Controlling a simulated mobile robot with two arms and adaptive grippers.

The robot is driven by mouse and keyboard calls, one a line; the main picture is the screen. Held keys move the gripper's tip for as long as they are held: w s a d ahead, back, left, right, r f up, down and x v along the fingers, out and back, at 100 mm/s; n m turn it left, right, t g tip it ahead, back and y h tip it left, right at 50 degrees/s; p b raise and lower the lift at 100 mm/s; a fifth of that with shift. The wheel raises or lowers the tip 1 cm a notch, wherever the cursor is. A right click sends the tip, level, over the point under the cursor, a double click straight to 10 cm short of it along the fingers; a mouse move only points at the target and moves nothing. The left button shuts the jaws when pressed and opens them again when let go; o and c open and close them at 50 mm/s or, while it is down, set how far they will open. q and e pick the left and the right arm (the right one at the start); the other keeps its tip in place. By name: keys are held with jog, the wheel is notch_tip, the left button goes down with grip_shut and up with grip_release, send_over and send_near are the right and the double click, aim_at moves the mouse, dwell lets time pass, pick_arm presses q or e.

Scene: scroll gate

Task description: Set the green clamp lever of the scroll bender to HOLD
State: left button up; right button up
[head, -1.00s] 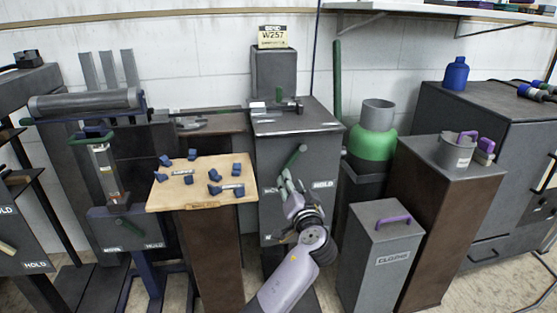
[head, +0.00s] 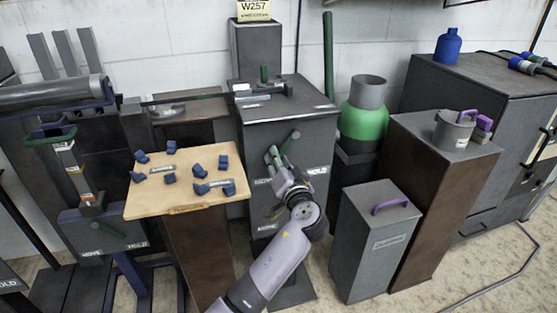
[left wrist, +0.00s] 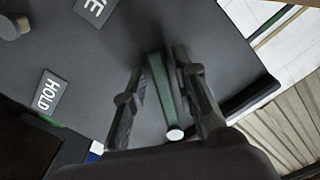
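The green clamp lever (head: 290,140) is on the front of the dark middle cabinet (head: 287,110), slanting up to the right in the head view. A MOVE label (head: 263,182) is below left of it and a HOLD label (head: 318,170) below right. My left gripper (head: 273,158) is at the lever. In the left wrist view the green lever (left wrist: 158,85), with a pale round end, lies between the fingers of my left gripper (left wrist: 163,55). The fingers are apart, with a gap on the lever's left. The right finger is very near it; contact is unclear. My right gripper is out of view.
A wooden board (head: 150,202) with several blue pieces stands left of the cabinet. Another machine with a green lever (head: 108,231) is further left.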

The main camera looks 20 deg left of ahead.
pick_arm(q)
grip_shut()
dwell(0.5)
jog(key=shift+a, duration=0.1)
